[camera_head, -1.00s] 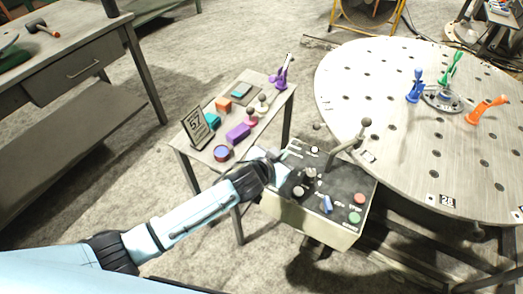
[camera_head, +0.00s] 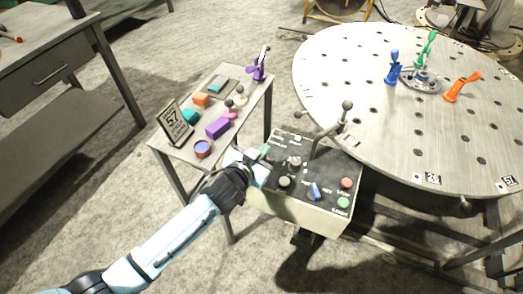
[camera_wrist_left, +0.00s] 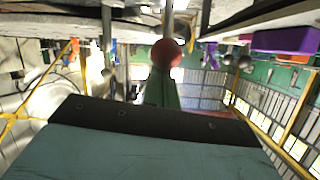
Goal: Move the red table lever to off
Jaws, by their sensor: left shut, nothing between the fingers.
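The control box (camera_head: 325,170) stands beside the big round table. In the left wrist view a red ball knob (camera_wrist_left: 167,53) sits on a thin rod, just past my fingertips; whether they touch I cannot tell. In the head view this red knob is not visible, perhaps hidden by my gripper. My left gripper (camera_head: 263,153) is at the box's left edge, with its fingers shut and empty. Its green fingers also show in the left wrist view (camera_wrist_left: 161,90). My right gripper is not in view.
A tall lever with a dark ball (camera_head: 347,104) rises from the box near the round table (camera_head: 350,60). The box also carries a blue switch (camera_head: 314,191), a red button (camera_head: 347,183) and a green button (camera_head: 343,202). A small side table (camera_head: 160,146) with several objects stands left.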

